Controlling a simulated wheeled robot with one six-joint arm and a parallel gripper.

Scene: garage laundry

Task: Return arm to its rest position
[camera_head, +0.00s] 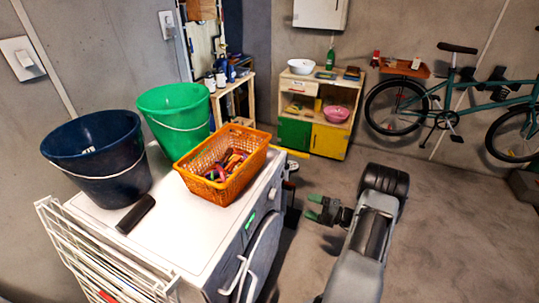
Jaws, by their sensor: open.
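My gripper (314,207) is at the end of my grey arm, right of the white washing machine (165,240). Its two green-tipped fingers point left toward the machine's front and are apart. Nothing shows between them. The gripper hangs over the grey floor, clear of the orange basket (222,185) on the machine top. My arm bends at a dark joint above and right of the gripper and comes back toward the bottom of the view.
A dark blue bucket (95,155), a green bucket (175,115) and a black cylinder (136,214) share the machine top. A white rack (95,255) stands at its left. The floor (450,240) at right is clear.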

